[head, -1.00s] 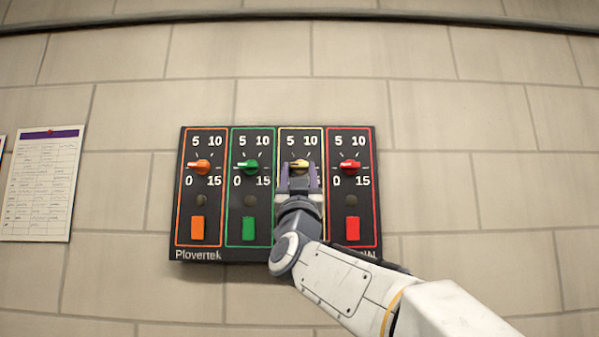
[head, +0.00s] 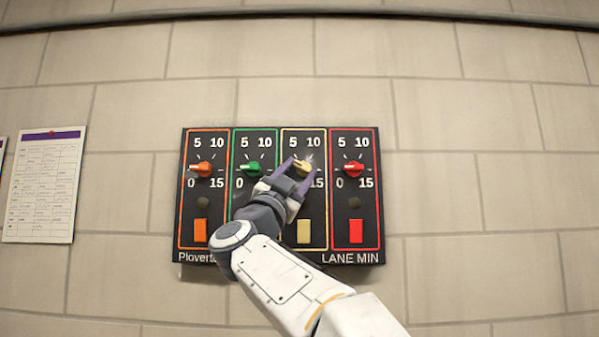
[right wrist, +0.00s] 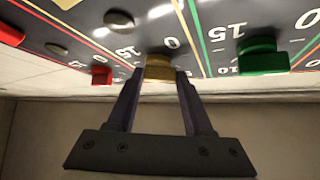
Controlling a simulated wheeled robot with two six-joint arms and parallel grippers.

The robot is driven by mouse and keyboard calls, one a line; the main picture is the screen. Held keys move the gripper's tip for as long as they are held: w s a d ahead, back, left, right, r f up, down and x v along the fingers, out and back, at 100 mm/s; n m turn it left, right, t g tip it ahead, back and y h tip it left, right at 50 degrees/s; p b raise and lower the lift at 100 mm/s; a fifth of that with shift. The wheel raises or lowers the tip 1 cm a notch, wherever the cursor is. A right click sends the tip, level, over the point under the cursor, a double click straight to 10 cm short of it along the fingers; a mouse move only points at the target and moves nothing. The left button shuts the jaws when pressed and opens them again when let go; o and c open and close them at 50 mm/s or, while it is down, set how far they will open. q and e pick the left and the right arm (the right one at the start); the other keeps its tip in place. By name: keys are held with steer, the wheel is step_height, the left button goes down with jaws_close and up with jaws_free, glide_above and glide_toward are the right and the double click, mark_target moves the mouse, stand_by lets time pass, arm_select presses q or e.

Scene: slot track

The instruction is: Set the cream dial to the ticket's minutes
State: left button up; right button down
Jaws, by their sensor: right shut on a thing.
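The cream dial (head: 304,167) is in the third column of a black wall panel, with 0, 5, 10 and 15 around it. In the right wrist view, the cream dial (right wrist: 159,68) sits between my two fingertips (right wrist: 159,78). The fingers cover part of the dial and its 0 mark, so its exact setting is unclear. No ticket with readable minutes shows. My left gripper is not in view.
The orange dial (head: 203,169), green dial (head: 249,168) and red dial (head: 353,169) point left. A cream button (head: 303,232) is below the cream dial. A pinned sheet (head: 45,190) with unreadable writing hangs at left. My right arm crosses the green column.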

steer(key=shift+r+m+g+h, duration=0.15)
steer(key=shift+m+g+h, duration=0.5)
steer(key=shift+m, duration=0.45)
steer(key=shift+c, duration=1.5)
jaws_free()
steer(key=b+v, duration=0.7)
steer(key=v, duration=0.3)
steer(key=shift+s+a, duration=0.15)
steer(key=shift+s, duration=0.05)
